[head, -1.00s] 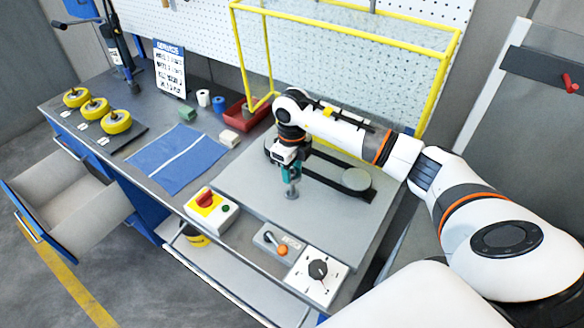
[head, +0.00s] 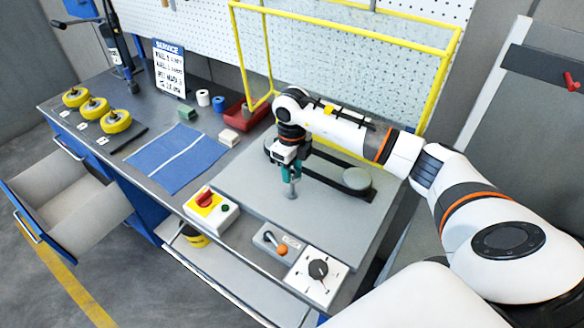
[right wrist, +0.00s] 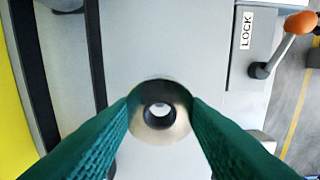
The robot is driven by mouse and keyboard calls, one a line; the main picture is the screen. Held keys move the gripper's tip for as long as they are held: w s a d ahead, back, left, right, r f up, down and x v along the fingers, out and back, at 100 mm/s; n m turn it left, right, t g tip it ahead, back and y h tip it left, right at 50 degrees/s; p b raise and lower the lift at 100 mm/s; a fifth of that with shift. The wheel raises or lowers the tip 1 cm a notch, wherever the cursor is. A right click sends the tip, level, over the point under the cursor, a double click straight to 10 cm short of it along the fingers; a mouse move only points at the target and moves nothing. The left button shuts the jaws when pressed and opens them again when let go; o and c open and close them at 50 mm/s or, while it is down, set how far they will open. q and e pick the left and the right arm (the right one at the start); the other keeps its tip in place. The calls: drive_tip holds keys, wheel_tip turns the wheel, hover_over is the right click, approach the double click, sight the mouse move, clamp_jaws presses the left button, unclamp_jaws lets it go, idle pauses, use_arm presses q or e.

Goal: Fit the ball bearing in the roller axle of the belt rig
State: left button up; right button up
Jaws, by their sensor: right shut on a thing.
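My right gripper (head: 291,182) points down over the grey plate of the belt rig (head: 325,215). In the right wrist view its green fingers (right wrist: 160,108) are shut on a shiny metal ring, the ball bearing (right wrist: 178,128), one finger on each side. A dark inner ring and a pale centre show in its hole; I cannot tell if the axle is inside. In the head view a small grey upright cylinder (head: 292,192) shows just under the fingertips; I cannot tell bearing from axle there. The black belt (head: 325,178) runs behind the gripper to a round pulley (head: 357,179).
A yellow guard frame (head: 345,22) stands behind the rig. In front are a red-knob switch box (head: 210,208), an orange-knob lock lever (head: 281,250) and a dial box (head: 317,272). A blue mat (head: 177,160), a red bin (head: 240,118) and yellow rollers (head: 95,108) lie left.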

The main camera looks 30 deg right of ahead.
sight(292, 193)
idle(0.6)
drive_tip(key=shift+f+b, duration=3)
drive_tip(key=shift+f, duration=0.4)
drive_tip(key=o, duration=1.1)
wheel_tip(292, 193, up, 11)
drive_tip(key=b, duration=0.3)
drive_tip(key=shift+r, duration=0.45)
drive_tip(key=shift+r, duration=0.15)
